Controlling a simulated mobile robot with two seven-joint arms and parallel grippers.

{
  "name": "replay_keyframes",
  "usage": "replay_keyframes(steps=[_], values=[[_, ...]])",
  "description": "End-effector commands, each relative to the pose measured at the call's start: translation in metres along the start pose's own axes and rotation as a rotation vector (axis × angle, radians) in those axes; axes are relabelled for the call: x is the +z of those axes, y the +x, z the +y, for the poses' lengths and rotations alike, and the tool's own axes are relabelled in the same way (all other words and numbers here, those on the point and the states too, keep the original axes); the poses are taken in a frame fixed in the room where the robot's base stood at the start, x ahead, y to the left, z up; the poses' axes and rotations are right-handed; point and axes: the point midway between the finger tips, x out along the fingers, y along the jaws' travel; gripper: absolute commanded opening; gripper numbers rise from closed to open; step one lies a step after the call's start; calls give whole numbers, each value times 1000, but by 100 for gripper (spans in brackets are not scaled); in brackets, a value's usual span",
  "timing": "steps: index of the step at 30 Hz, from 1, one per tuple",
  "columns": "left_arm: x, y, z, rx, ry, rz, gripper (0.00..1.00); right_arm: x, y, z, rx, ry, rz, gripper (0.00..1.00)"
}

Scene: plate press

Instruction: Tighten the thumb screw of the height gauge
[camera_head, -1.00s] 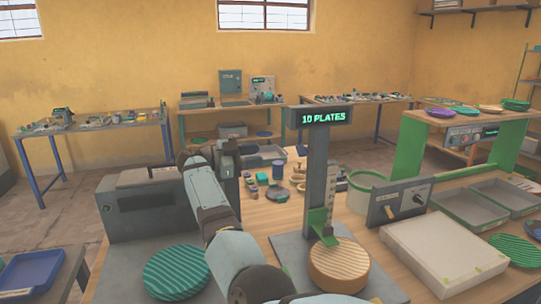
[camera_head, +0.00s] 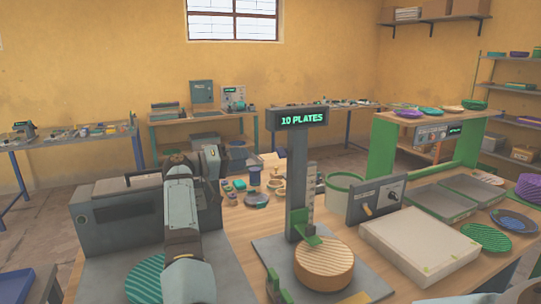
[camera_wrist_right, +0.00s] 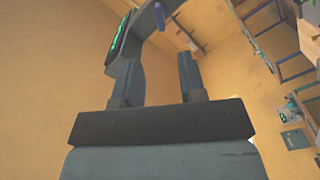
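The height gauge (camera_head: 298,185) stands upright on a grey base plate, with a lit "10 PLATES" display (camera_head: 302,117) on top. Its green slide arm (camera_head: 303,232) sits beside a tan ribbed stack (camera_head: 323,264). I cannot make out the thumb screw in the head view. My right arm (camera_head: 183,222) rises left of the gauge; its fingertips cannot be made out there. In the right wrist view my right gripper (camera_wrist_right: 159,61) is open and empty. Ahead are a green-lit display (camera_wrist_right: 118,37) and a blue cylinder (camera_wrist_right: 160,16) by a dark grey bracket. My left gripper is not seen.
A grey machine (camera_head: 125,225) stands left of my arm, near a green ribbed plate (camera_head: 145,279). A switch box (camera_head: 377,199) and a white block (camera_head: 420,246) are right of the gauge. Small parts and cups clutter the table behind.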

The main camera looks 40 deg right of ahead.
Motion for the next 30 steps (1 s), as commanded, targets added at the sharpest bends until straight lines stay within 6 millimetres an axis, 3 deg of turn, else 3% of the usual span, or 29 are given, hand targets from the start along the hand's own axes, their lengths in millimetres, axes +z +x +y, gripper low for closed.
replay_keyframes(steps=[9, 15, 28, 29, 30], values=[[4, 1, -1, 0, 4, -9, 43, 0, 69, 0, 3, 2, -2, 37], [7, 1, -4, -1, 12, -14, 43, 0, 98, 0, 1, 2, -1, 37], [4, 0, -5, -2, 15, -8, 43, 0, 108, 0, -1, 2, 1, 37], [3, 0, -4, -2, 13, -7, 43, 0, 108, 0, -1, 2, 1, 35], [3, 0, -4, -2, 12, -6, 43, 0, 108, 0, -1, 2, 0, 26]])
